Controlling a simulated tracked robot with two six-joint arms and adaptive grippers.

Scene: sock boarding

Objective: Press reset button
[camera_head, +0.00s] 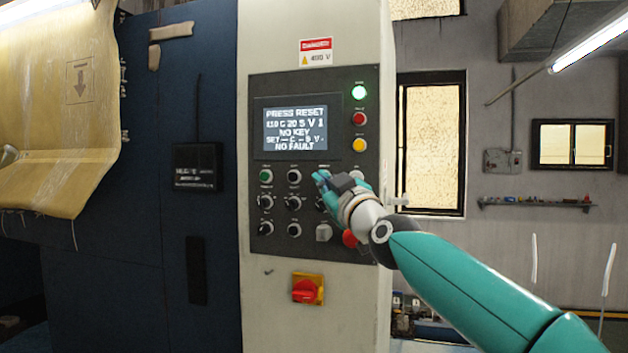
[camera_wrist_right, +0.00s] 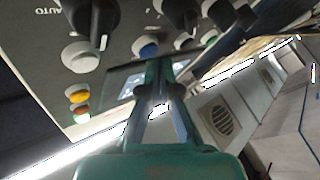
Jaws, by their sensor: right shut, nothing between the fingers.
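The control panel (camera_head: 310,250) is a dark plate on a pale cabinet. Its lit screen (camera_head: 297,128) reads "PRESS RESET", with "NO KEY" and "NO FAULT" lower down. My right gripper (camera_head: 321,183) is shut and empty at the panel's upper button row, covering part of it. In the right wrist view, my gripper's closed fingers (camera_wrist_right: 160,83) point toward the panel, and a blue button (camera_wrist_right: 146,47) shows just beyond them. I cannot tell whether the fingers touch it. No reset label is readable. My left gripper is not in view.
A green button (camera_head: 266,177), several black knobs and a red button (camera_head: 350,239) surround the gripper. Green, red and amber lamps line the screen's right side. A red rotary switch (camera_head: 305,290) sits below the panel. Yellow fabric (camera_head: 70,110) hangs at left.

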